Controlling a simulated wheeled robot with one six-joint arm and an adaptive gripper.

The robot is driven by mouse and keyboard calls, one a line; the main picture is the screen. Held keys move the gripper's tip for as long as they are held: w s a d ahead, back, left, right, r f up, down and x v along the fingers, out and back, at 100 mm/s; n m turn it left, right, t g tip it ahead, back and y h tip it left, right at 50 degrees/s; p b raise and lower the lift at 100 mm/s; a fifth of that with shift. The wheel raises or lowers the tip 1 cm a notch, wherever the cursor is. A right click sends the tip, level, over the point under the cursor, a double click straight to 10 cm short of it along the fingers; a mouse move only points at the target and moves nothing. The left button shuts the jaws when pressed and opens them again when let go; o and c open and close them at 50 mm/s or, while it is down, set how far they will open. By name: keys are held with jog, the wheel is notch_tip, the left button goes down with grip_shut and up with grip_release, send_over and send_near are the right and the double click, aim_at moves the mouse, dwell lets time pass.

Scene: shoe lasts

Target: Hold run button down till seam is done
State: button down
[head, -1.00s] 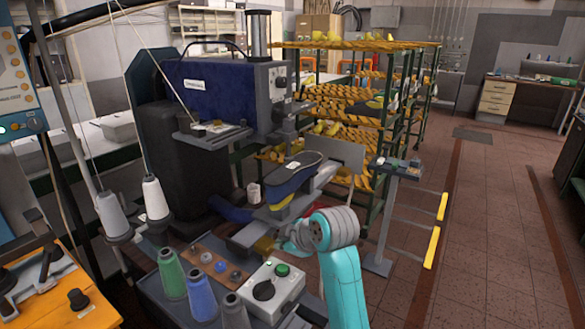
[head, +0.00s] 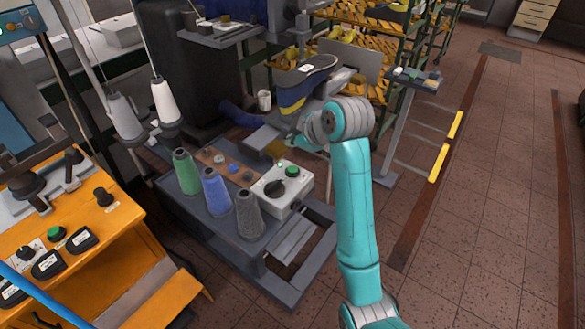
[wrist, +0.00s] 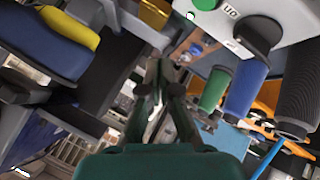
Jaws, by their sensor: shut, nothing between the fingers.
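A white control box (head: 270,189) with a green button (head: 292,171) and a black knob (head: 274,188) stands on the grey machine base. The box also shows at the top right of the wrist view (wrist: 290,22), with the green button (wrist: 205,4) cut by the top edge. My gripper (wrist: 157,88) is shut and empty, apart from the button. In the head view it is mostly hidden behind my wrist. A blue and yellow shoe form (head: 305,85) sits on the machine beyond my arm; it also shows in the wrist view (wrist: 45,45).
Green (head: 186,172), blue (head: 215,191) and grey (head: 249,214) thread cones stand left of the box. An orange bench (head: 130,235) with its own green button (head: 57,234) is at left. A stand with yellow-ended bars (head: 440,160) is at right. Floor at right is clear.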

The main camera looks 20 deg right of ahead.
aim_at(289, 166)
jog(key=shift+f, duration=3.45)
jog(key=shift+f, duration=0.4)
jog(key=shift+f, duration=0.55)
jog(key=shift+r, duration=0.1)
dwell(1.3)
jog(key=shift+r, duration=3.35)
